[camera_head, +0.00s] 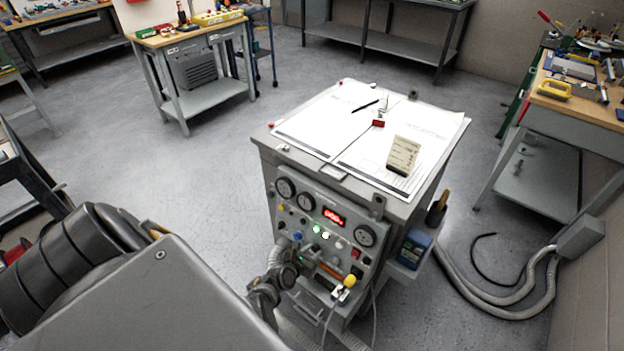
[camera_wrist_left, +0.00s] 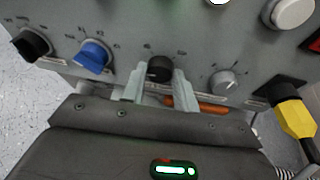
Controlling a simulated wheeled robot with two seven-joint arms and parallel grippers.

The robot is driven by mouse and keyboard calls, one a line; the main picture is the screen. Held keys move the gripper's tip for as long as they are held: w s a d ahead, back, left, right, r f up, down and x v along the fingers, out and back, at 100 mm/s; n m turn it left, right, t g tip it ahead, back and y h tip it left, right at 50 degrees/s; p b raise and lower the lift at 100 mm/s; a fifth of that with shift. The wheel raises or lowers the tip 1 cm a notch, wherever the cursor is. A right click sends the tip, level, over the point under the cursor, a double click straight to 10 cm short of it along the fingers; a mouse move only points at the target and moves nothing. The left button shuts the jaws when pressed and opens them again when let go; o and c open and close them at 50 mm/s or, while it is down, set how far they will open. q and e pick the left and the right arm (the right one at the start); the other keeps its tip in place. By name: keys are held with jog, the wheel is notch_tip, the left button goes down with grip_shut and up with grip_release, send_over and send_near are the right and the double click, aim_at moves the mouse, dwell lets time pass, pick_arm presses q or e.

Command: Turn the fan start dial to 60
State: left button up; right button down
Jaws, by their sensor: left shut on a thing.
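The grey control panel (camera_head: 330,215) stands on the front of a cabinet, with gauges, a red lit display (camera_head: 334,217), lamps and dials. In the left wrist view, the black middle dial (camera_wrist_left: 160,68) sits between a blue dial (camera_wrist_left: 92,55) and a light grey dial (camera_wrist_left: 225,82). The scale marks around it are too small to read surely, so I cannot tell its setting. My left gripper (camera_wrist_left: 159,86) is shut on the black middle dial, one finger on each side. In the head view my left gripper (camera_head: 296,259) is at the panel's lower left. My right gripper is not in view.
Another black dial (camera_wrist_left: 32,44) is at the far left of the panel. A yellow-handled part (camera_wrist_left: 294,118) sticks out at right, and an orange handle (camera_wrist_left: 205,106) lies behind my right finger. Papers (camera_head: 345,120) cover the cabinet top. A hose (camera_head: 500,300) lies on the floor.

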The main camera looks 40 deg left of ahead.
pick_arm(q)
jog(key=n+h, duration=0.1)
jog(key=n, duration=0.2)
jog(key=shift+a, duration=0.15)
jog(key=shift+p, duration=0.3)
jog(key=shift+n+h, duration=0.3)
jog(key=o, duration=1)
jog(key=shift+c, duration=0.2)
